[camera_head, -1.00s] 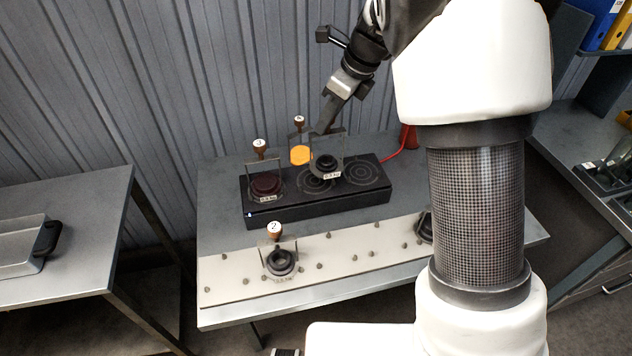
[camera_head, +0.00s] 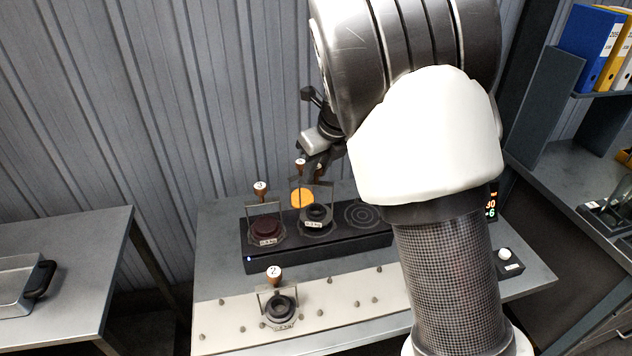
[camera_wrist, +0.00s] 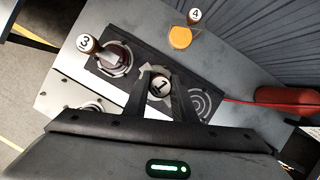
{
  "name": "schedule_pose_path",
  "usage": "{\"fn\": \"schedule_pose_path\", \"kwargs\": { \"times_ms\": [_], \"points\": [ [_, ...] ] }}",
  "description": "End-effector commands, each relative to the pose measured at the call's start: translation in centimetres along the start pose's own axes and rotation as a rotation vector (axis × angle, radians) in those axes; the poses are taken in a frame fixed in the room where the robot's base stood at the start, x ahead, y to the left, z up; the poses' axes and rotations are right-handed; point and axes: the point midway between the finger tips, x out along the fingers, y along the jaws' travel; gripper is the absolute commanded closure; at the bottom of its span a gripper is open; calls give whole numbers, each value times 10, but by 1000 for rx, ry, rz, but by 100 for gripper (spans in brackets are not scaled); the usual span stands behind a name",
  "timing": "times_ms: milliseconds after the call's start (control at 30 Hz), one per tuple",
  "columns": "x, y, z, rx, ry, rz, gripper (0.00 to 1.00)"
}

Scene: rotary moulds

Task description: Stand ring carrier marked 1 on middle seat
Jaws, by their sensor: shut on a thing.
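My gripper (camera_head: 317,175) is shut on the knob of the ring carrier marked 1 (camera_head: 317,228), a glassy frame with a dark ring at its foot. Its 1 label shows between the fingers in the wrist view (camera_wrist: 160,87). The carrier is upright at the middle seat of the black base (camera_head: 318,247) and hides most of that seat. I cannot tell whether it touches the seat. The ring carrier marked 3 (camera_head: 267,228), with a dark red ring, stands on the left seat. The right seat (camera_head: 362,215) is empty, with bare concentric rings.
The carrier marked 2 (camera_head: 280,307) stands on the pale studded strip (camera_head: 225,315) in front. The carrier marked 4 (camera_wrist: 194,16), with an orange disc (camera_head: 301,197), stands behind the base. A red object (camera_wrist: 285,100) lies beyond the right seat. A button box (camera_head: 508,261) sits at the right.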

Motion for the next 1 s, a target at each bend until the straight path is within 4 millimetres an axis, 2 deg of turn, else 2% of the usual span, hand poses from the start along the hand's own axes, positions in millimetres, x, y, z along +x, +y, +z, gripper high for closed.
{"fn": "schedule_pose_path", "kwargs": {
  "times_ms": [100,167,533,567,667,1000],
  "points": [
    [20,0,-9,1,2,1,100],
    [26,0,-10,2,0,0,100],
    [29,0,-12,0,-1,0,100],
    [30,0,-13,0,1,1,74],
    [30,0,-13,0,1,1,58],
    [27,0,-11,0,0,1,57]
  ]
}}
